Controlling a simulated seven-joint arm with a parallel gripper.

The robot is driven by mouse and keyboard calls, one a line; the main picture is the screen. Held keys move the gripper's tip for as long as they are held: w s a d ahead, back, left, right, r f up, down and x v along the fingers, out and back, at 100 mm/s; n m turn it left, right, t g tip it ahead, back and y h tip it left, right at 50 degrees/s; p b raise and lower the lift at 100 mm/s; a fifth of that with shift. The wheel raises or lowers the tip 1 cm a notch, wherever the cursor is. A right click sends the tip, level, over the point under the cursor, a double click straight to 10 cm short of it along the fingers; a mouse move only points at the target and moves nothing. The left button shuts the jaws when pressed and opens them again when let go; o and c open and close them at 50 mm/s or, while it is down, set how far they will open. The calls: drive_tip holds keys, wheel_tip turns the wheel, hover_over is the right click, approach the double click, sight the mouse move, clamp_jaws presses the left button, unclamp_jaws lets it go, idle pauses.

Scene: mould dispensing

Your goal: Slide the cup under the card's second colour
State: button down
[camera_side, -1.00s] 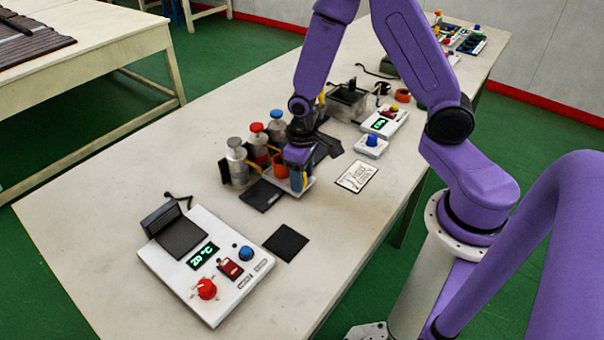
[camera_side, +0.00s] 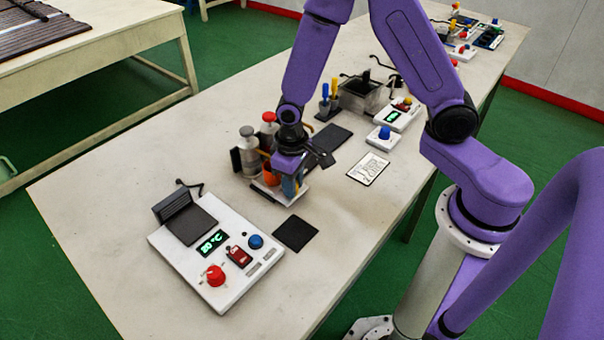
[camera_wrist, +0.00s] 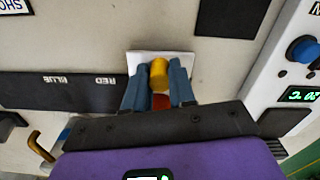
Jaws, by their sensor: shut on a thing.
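My gripper (camera_side: 288,183) is low over the table in front of the row of dispensers. In the wrist view its blue fingers (camera_wrist: 155,85) are closed around a yellow upright piece (camera_wrist: 159,74), with red just below it. This is probably part of the cup. The orange cup (camera_side: 268,177) shows partly beside my gripper in the side view, over a white tray (camera_side: 298,192). A grey-capped dispenser (camera_side: 248,142) and a red-capped one (camera_side: 268,124) stand behind; my arm hides the third. The card (camera_side: 367,168) lies right of my gripper; its print is unreadable here.
A white hotplate unit (camera_side: 215,285) stands at the front left and a black mat (camera_side: 296,233) lies near it. A blue-button box (camera_side: 385,138) and a metal bin (camera_side: 365,95) stand farther back. The dark dispenser base (camera_wrist: 70,90) bears RED and BLUE labels in the wrist view.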

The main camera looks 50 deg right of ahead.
drive_tip(key=shift+a, duration=0.35)
drive_tip(key=c, duration=0.9)
unclamp_jaws()
drive_tip(key=shift+a, duration=0.1)
drive_tip(key=shift+c, duration=0.2)
drive_tip(key=shift+d+r, duration=0.1)
drive_tip(key=shift+d, duration=0.1)
drive_tip(key=shift+r, duration=0.2)
wheel_tip(320, 180, up, 17)
drive_tip(key=shift+s, duration=0.15)
